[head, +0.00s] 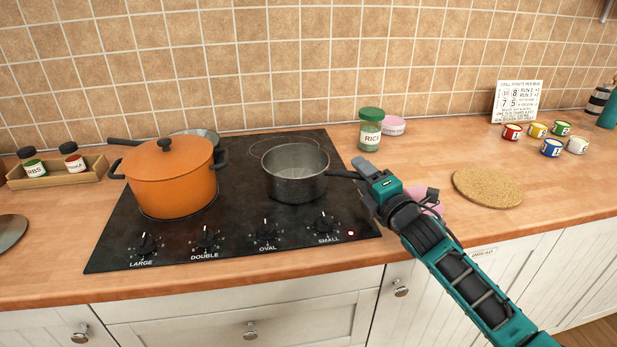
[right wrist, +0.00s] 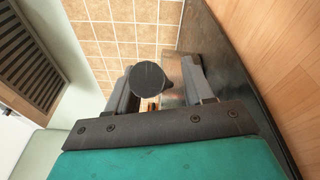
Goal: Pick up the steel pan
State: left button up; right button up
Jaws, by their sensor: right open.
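The steel pan (head: 296,183) stands upright on the right side of the black hob, its dark handle (head: 345,174) pointing right. My right gripper (head: 366,187) is at the end of that handle, jaws open. In the right wrist view the rounded dark handle end (right wrist: 149,78) shows between the two open fingers of the right gripper (right wrist: 158,88); I cannot tell if either finger touches it. The handle's tip is hidden by the gripper in the head view. My left gripper is not in view.
An orange pot (head: 171,182) stands on the hob's left side. A green-lidded rice jar (head: 370,131) and a pink tub (head: 393,126) stand behind my right gripper. A pink item (head: 428,199) is partly hidden by my arm.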

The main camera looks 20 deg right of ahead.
grip_shut()
dwell(0.3)
jog(key=shift+r, duration=0.1)
dwell(0.4)
